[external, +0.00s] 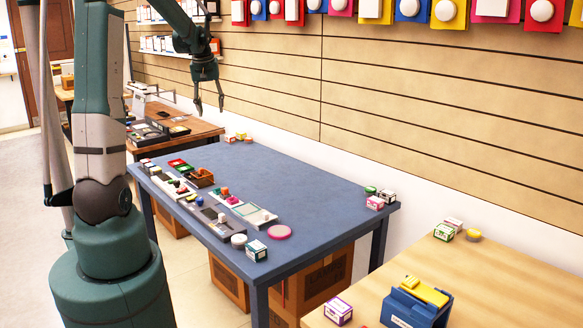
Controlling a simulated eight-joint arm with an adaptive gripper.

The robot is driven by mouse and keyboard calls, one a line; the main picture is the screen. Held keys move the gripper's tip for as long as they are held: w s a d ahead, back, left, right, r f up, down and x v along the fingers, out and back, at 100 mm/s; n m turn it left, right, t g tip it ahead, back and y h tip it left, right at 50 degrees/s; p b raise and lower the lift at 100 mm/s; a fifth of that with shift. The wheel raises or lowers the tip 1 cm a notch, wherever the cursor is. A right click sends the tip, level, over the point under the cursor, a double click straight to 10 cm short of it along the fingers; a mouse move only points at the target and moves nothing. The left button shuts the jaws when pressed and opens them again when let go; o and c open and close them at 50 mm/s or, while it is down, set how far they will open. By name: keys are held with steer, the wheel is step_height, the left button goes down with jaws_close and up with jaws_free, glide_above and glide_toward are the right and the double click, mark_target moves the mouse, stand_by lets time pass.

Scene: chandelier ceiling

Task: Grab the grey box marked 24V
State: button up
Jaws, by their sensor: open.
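My gripper (210,110) hangs open and empty, fingers down, well above the far side of the blue table (285,178). No marking 24V is readable in the external view, so I cannot tell which box is the grey one. Small boxes on the blue table include a white and green box (256,250) at the near end and a white and pink box (375,202) at the right corner. A white and dark box (389,196) stands beside the latter. A grey tray (213,217) with small items lies near the front edge.
A white disc (238,240), a pink disc (279,232) and a brown crate (202,178) are on the blue table. Its middle is clear. A wooden table (480,265) at right bears a blue and yellow device (417,303). A slatted wall (400,90) stands behind.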

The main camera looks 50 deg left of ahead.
steer(key=s+a+f+n+g, duration=0.1)
steer(key=s+a+f+n, duration=0.3)
steer(key=a, duration=0.6)
steer(key=s+a+f+m, duration=0.15)
steer(key=a+f, duration=0.35)
steer(key=a, duration=0.5)
steer(key=n+g+h, duration=0.1)
steer(key=n+h, duration=0.1)
steer(key=n, duration=0.2)
glide_above(145, 160)
steer(key=f, duration=1.3)
steer(key=shift+d+f, duration=0.2)
steer(key=shift+d, duration=0.05)
steer(key=shift+f, duration=1.3)
steer(key=shift+f, duration=2.65)
